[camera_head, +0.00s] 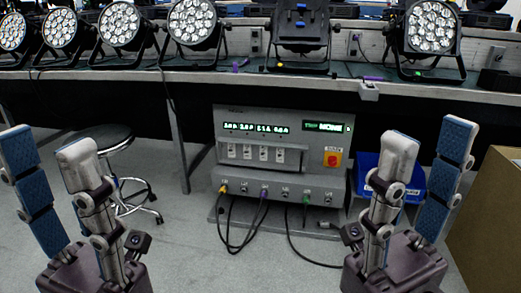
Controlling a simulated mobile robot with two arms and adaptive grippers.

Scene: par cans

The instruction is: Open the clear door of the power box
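The power box (312,165) is a grey metal unit under the table, in the middle of the head view. It has lit green readouts (256,128), a row of white switches (249,153), and a red-and-yellow knob (332,158). A clear door is hard to make out; I cannot tell its outline or whether it is open. My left gripper (46,148) is open and empty, well left of the box. My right gripper (427,145) is open and empty, to the right of the box. Neither appears to touch it.
Cables (264,215) plug into the box's lower front and hang to the floor. A black stool (105,138) stands left, a blue bin (367,164) right of the box, and a cardboard box (490,215) far right. Several stage lights (195,22) stand on the table (300,83).

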